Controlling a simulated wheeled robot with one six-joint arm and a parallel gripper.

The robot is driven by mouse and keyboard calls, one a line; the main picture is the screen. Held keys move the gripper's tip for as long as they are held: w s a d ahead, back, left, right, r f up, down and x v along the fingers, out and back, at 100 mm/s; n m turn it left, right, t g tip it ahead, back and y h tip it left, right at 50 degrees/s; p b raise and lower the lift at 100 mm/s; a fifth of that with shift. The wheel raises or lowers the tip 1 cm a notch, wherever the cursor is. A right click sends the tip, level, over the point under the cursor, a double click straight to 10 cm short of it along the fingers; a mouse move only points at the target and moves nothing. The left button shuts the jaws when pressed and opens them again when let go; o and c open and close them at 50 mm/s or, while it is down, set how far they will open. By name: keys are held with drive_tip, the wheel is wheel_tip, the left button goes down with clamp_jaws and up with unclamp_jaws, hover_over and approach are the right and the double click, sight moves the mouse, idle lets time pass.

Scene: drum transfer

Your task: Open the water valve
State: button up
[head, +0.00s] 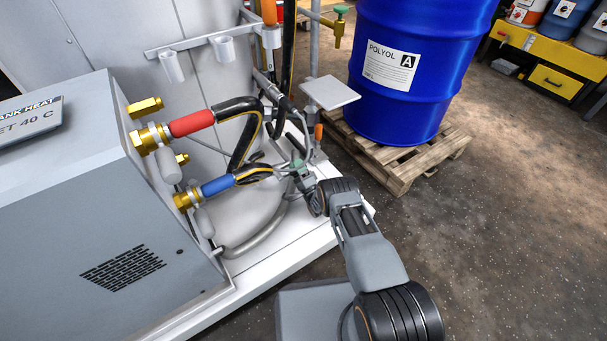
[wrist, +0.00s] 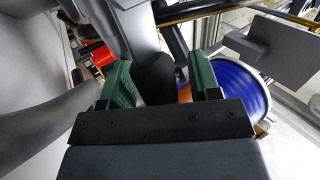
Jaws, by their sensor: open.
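My gripper (head: 299,165) is small in the head view, low beside the hoses near the white platform's edge. In the wrist view my gripper (wrist: 163,70) has its two green fingers apart. A dark rounded thing (wrist: 155,78) shows between them, and I cannot tell whether they touch it. No part is clearly marked as the water valve. A brass tap with a green knob (head: 338,25) is at the top of the head view, well beyond my gripper. Brass fittings join the red-sleeved hose (head: 192,123) and the blue-sleeved hose (head: 218,185) to the grey heater box (head: 90,220).
A grey square plate (head: 330,92) stands just beyond my gripper. A blue drum (head: 410,65) sits on a wooden pallet (head: 395,160) behind it. Black hoses (head: 245,135) curve close to my gripper. The floor (head: 500,230) at the right is clear.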

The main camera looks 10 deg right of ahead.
drive_tip(key=s+d+p, duration=0.6)
drive_tip(key=s+p, duration=0.5)
drive_tip(key=p, duration=0.2)
drive_tip(key=shift+s+f, duration=0.15)
drive_tip(key=shift+f, duration=0.05)
idle(0.3)
